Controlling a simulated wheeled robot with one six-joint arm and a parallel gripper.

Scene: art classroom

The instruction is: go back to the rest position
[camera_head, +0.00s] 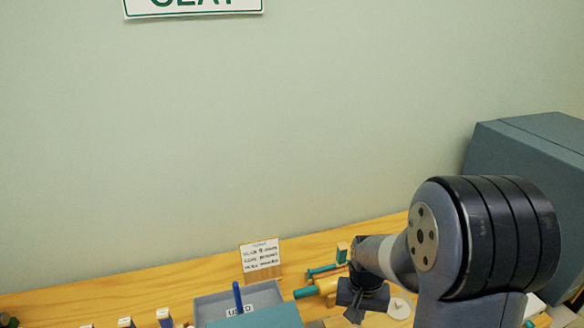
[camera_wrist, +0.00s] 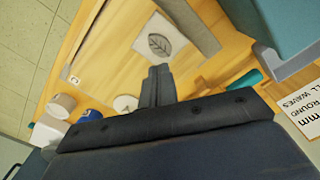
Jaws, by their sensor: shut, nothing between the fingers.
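My gripper (camera_wrist: 157,86) is shut and empty. In the wrist view its dark fingers meet above the wooden work surface (camera_wrist: 110,58). In the head view my gripper (camera_head: 362,302) hangs at the lower middle right, over the wooden table (camera_head: 150,281), beside a rolling pin with teal handles (camera_head: 322,288). My forearm hides part of the table on the right.
A grey bin (camera_head: 212,304) marked "USED" holds a blue-handled tool (camera_head: 238,297). A small written card (camera_head: 261,256) stands behind it. A large blue-grey box (camera_head: 530,170) is at the right. A leaf print (camera_wrist: 161,42) and white and blue containers (camera_wrist: 88,115) show in the wrist view.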

